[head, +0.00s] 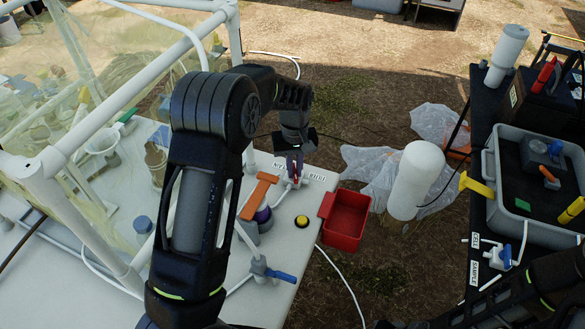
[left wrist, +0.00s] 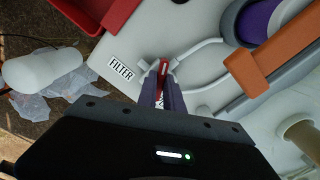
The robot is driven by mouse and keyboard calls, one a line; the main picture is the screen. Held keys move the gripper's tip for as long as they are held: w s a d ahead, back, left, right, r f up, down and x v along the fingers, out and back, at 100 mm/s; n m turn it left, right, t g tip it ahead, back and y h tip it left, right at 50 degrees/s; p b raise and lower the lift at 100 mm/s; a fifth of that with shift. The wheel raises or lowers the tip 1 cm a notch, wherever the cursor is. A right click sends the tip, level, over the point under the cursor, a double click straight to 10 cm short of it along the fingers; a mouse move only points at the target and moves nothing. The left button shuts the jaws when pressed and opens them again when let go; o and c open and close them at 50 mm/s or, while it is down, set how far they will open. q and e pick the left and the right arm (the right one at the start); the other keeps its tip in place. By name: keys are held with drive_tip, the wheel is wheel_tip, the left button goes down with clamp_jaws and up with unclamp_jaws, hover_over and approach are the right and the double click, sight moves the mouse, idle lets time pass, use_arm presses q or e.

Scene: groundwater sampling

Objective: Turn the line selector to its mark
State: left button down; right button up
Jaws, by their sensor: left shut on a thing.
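The line selector is a small valve with a red handle (left wrist: 163,68) on white tubing, on the white table top. My left gripper (head: 295,170) reaches down over the valve. In the left wrist view its fingers (left wrist: 163,88) are shut on the red handle. The fingers hide part of the handle and valve body, and I cannot make out the mark. My right gripper is not in view, only part of the right arm at lower right.
An orange strap (head: 258,196) and a purple-topped cylinder (head: 263,217) stand close left of the valve. A yellow button (head: 302,221) and a red bin (head: 345,219) are to the right. A blue-handled valve (head: 270,270) sits nearer. A grey tub (head: 493,190) stands on the right table.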

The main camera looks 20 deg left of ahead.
use_arm(q)
drive_tip(key=n, duration=0.2)
drive_tip(key=n+p, duration=0.1)
drive_tip(key=n, duration=0.3)
drive_tip(key=shift+w+r, duration=0.25)
drive_tip(key=shift+w, duration=0.1)
drive_tip(key=n, duration=0.2)
drive_tip(key=n+p, duration=0.1)
drive_tip(key=n, duration=0.1)
drive_tip(key=shift+w+d+p, duration=0.1)
drive_tip(key=shift+w+p, duration=0.1)
drive_tip(key=shift+p, duration=0.1)
drive_tip(key=shift+w+f+n, duration=0.1)
drive_tip(key=shift+f+n, duration=0.05)
drive_tip(key=shift+n, duration=0.75)
drive_tip(key=c, duration=1.4)
unclamp_jaws()
drive_tip(key=shift+d+f, duration=0.1)
drive_tip(key=shift+d, duration=0.05)
drive_tip(key=shift+r, duration=0.2)
wheel_tip(320, 180, up, 7)
drive_tip(key=shift+r+b, duration=0.2)
drive_tip(key=shift+b, duration=0.2)
